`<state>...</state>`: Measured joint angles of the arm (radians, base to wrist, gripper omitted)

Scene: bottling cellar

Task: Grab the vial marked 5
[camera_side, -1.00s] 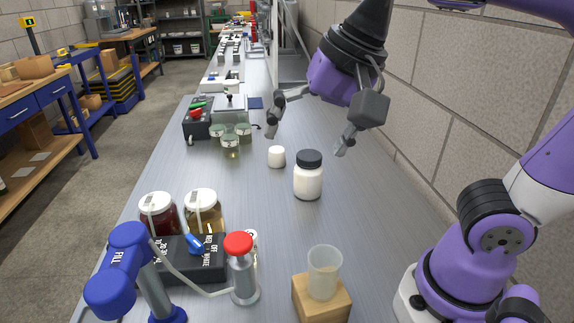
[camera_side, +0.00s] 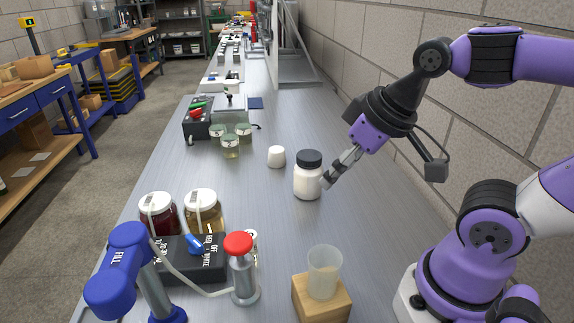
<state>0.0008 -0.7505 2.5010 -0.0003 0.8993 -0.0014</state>
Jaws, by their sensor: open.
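No mark 5 can be read on any container in the side view. Three small glass jars with pale green tops (camera_side: 231,147) stand together at the centre left of the bench. A white bottle with a black cap (camera_side: 308,182) stands upright mid-bench. A small white tub (camera_side: 276,157) stands behind it to the left. My gripper (camera_side: 334,174) is open and points down and left, its fingertips close to the bottle's right side. I cannot tell whether they touch it. The fingers overlap in this view, and nothing shows between them.
Two lidded jars (camera_side: 204,211), a black control box (camera_side: 187,262), a blue FILL post (camera_side: 125,270) and a red-topped metal cylinder (camera_side: 243,275) stand at the front left. A block wall (camera_side: 430,120) bounds the right.

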